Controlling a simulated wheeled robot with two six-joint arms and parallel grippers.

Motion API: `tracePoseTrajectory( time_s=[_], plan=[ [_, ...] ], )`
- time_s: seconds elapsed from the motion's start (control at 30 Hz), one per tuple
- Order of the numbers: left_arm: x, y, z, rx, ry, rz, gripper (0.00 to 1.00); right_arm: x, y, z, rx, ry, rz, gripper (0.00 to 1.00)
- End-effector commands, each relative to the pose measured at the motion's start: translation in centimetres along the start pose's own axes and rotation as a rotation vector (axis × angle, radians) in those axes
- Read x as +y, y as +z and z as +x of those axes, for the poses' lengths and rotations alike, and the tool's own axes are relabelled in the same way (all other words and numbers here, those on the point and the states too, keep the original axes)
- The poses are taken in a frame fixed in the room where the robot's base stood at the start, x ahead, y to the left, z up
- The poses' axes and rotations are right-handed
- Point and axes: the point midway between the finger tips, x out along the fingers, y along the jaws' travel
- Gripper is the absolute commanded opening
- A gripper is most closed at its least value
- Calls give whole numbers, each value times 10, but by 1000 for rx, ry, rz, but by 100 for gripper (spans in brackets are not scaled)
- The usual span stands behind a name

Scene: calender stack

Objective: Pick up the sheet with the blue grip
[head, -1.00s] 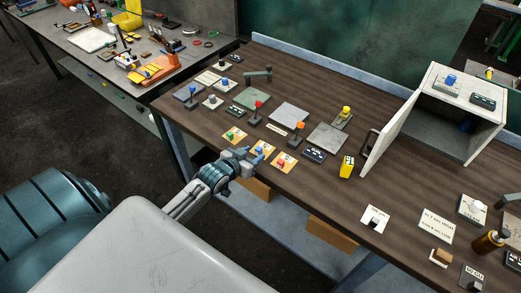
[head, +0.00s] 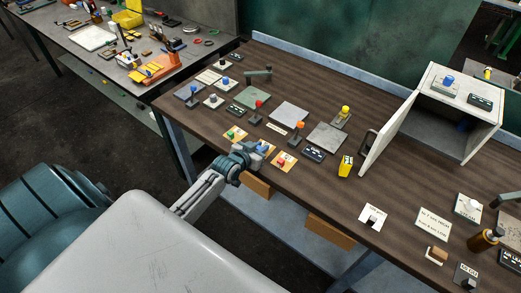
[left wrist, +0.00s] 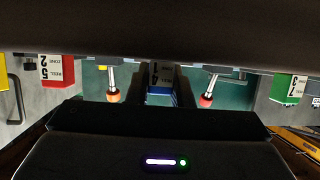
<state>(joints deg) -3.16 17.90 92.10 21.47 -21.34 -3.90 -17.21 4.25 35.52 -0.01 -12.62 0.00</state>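In the head view three small tan sheets with coloured grips lie near the table's front edge: green (head: 231,134), blue (head: 264,147) and red (head: 282,161). My left gripper (head: 250,152) is at the blue one and partly covers its sheet. In the left wrist view, the blue grip (left wrist: 160,98) with a white label shows between my two dark fingers (left wrist: 163,86). I cannot tell whether they touch it. The red grip (left wrist: 57,70) is at left and the green grip (left wrist: 290,87) at right there. My right gripper is not in view.
Levers with red (head: 258,104) and orange knobs (head: 299,126) stand just behind the sheets. A yellow block (head: 345,166) is to the right. An open white cabinet (head: 485,118) stands at the right rear.

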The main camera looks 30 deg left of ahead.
Motion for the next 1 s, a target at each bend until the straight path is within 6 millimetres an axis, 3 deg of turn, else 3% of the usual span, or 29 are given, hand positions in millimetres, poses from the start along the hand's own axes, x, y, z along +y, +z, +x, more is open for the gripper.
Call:
tracePoseTrajectory(
  time_s=[0.37, 0.63, 1.0],
  plan=[
    [0, -3, -1, 0, 1, 0, 0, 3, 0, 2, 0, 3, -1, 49],
    [0, -31, -13, 4, 0, 5, 0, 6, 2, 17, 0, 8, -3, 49],
    [-56, -12, -73, -6, 1, 11, 0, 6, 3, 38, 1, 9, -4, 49]
  ],
)
